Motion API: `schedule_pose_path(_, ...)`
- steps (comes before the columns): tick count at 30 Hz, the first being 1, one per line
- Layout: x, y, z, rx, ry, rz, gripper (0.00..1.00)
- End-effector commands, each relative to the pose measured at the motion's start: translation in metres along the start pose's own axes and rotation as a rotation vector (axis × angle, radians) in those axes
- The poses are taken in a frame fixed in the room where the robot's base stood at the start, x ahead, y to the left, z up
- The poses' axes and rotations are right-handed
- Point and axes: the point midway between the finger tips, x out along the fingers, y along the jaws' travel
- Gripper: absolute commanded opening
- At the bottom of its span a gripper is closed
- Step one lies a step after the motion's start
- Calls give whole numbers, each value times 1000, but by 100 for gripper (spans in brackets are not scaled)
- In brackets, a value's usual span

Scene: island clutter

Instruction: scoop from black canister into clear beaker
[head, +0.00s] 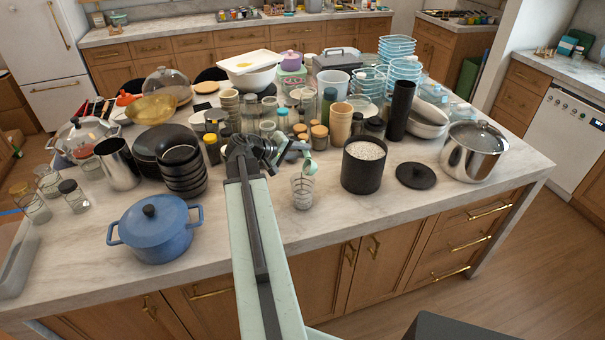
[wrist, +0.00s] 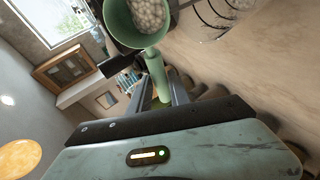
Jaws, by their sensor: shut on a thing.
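My gripper (head: 284,150) is shut on the handle of a pale green scoop (head: 307,162). In the wrist view my gripper (wrist: 163,88) has the handle between its fingers, and the scoop's bowl (wrist: 122,22) holds round white pieces. The clear beaker (head: 302,192) stands upright near the island's front, just below the scoop in the head view. A ringed clear vessel, apparently the beaker (wrist: 212,22), shows in the wrist view with pale pieces at its top edge. The black canister (head: 362,178) stands open to the right, with white pieces near its rim.
A black lid (head: 415,175) lies right of the canister, before a steel pot (head: 474,155). Jars and cups crowd behind the scoop. Black bowls (head: 182,175) and a blue pot (head: 155,230) stand left. Some countertop (head: 330,218) in front of the beaker is bare.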

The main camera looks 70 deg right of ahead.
Motion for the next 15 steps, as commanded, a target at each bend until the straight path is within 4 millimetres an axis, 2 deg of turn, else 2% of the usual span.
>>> schedule_pose_path(15,-2,-5,-1,-60,1,143,0)
